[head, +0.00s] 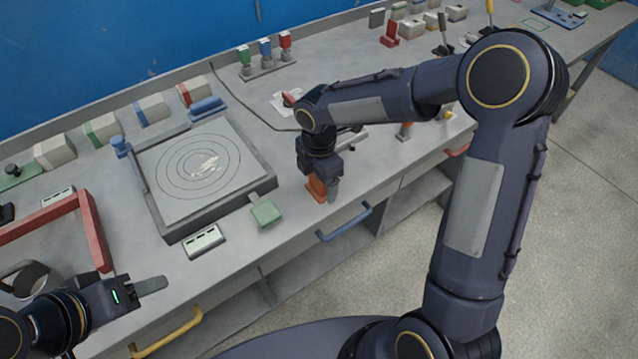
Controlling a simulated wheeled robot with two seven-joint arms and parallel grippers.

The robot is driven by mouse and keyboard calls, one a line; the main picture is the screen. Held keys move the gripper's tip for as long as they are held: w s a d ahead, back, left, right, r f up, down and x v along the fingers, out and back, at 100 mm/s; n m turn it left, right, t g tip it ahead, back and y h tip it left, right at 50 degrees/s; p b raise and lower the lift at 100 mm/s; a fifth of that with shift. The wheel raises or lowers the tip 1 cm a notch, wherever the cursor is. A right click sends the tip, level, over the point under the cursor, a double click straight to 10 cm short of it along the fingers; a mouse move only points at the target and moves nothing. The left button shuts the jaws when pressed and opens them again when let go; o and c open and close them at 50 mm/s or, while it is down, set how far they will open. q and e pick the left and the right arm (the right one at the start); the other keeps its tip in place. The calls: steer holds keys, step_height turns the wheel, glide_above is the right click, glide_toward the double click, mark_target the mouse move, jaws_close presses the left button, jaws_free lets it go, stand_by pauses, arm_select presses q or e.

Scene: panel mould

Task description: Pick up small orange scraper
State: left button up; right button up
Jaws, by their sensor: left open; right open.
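A small orange piece (317,188), which looks like the small orange scraper, stands at the bench's front edge. My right gripper (325,190) points down over it, with the fingers close around or beside it; the jaws are open. The gripper hides the upper part of the piece, so I cannot tell whether they touch.
A square mould tray (190,170) with circular rings lies left of my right gripper. A green scraper-like piece (265,212) and a small white device (203,241) lie before it. A red frame (92,232) stands near my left arm.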

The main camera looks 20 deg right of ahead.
steer(key=c, duration=1.1)
steer(key=shift+r, duration=0.2)
steer(key=shift+r, duration=0.25)
step_height(320, 180, up, 2)
steer(key=shift+r, duration=0.1)
steer(key=s+a+r, duration=0.1)
steer(key=s+r, duration=0.2)
steer(key=s, duration=0.1)
steer(key=s+a+r+b, duration=0.1)
steer(key=s+r, duration=0.2)
steer(key=s, duration=0.2)
steer(key=s+a+r+b, duration=0.1)
steer(key=s+a+r, duration=0.1)
steer(key=s+r, duration=0.2)
steer(key=shift+s, duration=0.2)
